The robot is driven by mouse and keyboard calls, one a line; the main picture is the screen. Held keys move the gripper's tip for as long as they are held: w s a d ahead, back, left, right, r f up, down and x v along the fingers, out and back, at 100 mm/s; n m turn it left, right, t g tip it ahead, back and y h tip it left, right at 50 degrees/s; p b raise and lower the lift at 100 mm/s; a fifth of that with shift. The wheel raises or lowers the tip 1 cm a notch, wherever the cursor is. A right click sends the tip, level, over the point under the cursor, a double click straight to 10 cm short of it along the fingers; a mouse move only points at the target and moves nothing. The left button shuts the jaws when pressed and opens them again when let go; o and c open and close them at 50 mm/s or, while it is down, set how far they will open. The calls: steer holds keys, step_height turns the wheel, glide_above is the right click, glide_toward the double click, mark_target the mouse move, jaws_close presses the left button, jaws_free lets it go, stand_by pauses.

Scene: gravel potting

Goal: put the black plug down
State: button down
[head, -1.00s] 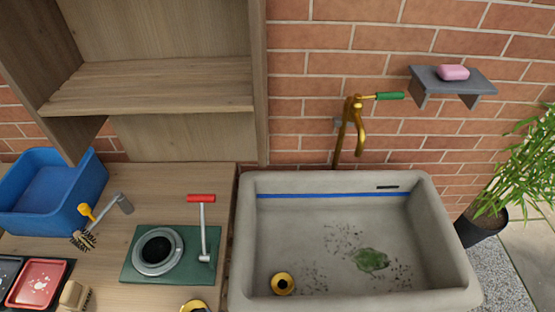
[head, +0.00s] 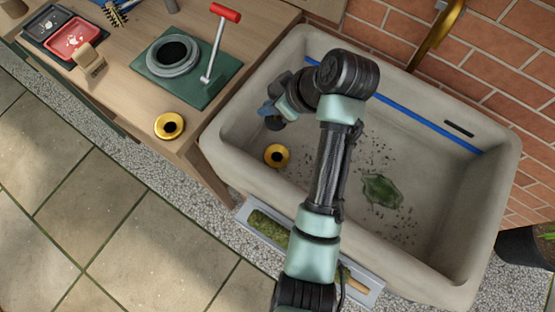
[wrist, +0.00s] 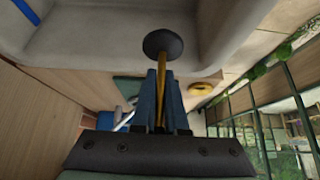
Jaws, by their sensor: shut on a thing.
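The black plug (wrist: 163,43) is a dark round disc on a yellow stem, in the wrist view. My gripper (wrist: 162,80) is shut on the stem, with the disc beyond the fingertips. In the head view, my gripper (head: 268,112) hangs over the left part of the sink (head: 410,255); I cannot make out the plug there. A yellow ring with a dark centre (head: 276,155) lies on the sink floor, below and apart from my gripper. A similar yellow ring (head: 168,125) sits at the bench's front edge; one ring also shows in the wrist view (wrist: 200,88).
A green plate (head: 150,75) with a grey collar and a red-handled lever stands on the wooden bench. Dark trays (head: 48,28) lie at the left. Green matter (head: 381,190) and dark specks lie in the sink. A brass tap (head: 437,35) is behind it.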

step_height(320, 180, down, 19)
steer(key=b, duration=0.6)
steer(key=shift+d+r+b, duration=0.1)
steer(key=shift+b, duration=0.2)
steer(key=c, duration=0.9)
jaws_free()
steer(key=shift+c, duration=0.2)
steer(key=shift+r, duration=0.1)
steer(key=p+v, duration=0.2)
steer(key=v, duration=1)
